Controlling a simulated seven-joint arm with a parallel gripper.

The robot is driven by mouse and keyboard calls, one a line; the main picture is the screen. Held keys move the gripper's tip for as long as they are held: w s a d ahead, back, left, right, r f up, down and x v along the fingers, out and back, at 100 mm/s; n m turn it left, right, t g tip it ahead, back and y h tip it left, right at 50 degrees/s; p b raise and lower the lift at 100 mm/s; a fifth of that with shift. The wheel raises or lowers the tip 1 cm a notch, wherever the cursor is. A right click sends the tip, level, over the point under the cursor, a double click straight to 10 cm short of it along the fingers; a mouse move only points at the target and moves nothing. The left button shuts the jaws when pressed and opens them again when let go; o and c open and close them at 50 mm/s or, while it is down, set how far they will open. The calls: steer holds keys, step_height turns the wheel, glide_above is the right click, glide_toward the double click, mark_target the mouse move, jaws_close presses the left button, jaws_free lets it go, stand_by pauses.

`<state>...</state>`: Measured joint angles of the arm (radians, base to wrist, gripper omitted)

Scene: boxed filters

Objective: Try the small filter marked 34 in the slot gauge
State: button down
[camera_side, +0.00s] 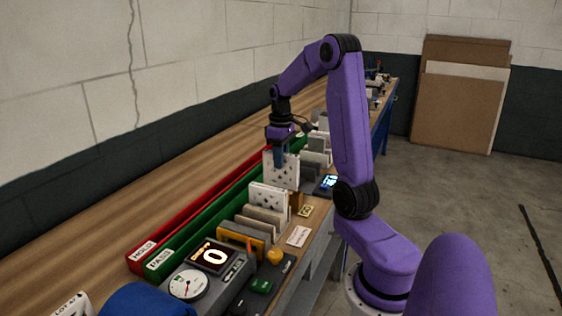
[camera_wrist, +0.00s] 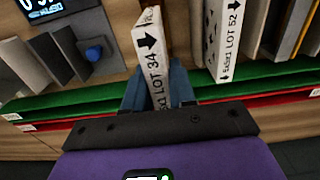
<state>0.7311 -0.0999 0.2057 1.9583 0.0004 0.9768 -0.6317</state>
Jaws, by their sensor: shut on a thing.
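The white filter marked LOT 34 (camera_wrist: 154,60) is upright between the blue fingers of my gripper (camera_wrist: 158,92) in the wrist view. In the side view, my gripper (camera_side: 281,153) is shut on the top of this speckled white panel (camera_side: 281,173). I cannot tell whether its lower edge touches the bench. A grey unit with two dark upright plates (camera_wrist: 60,55), a blue knob (camera_wrist: 94,53) and a lit screen (camera_wrist: 40,8) stands to its left in the wrist view; it may be the slot gauge. The screen also shows in the side view (camera_side: 328,183).
A filter marked LOT 52 (camera_wrist: 224,40) stands close to the right of the held one in the wrist view. Other panels (camera_side: 262,218) stand in a row. A green PASS channel (camera_side: 198,228) and red HOLD channel (camera_side: 185,212) run alongside. A dial (camera_side: 187,285) and display reading 0 (camera_side: 213,256) are at the near end.

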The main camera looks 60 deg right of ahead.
steer(key=shift+r, duration=1)
steer(key=shift+r, duration=0.1)
steer(key=shift+r, duration=1.95)
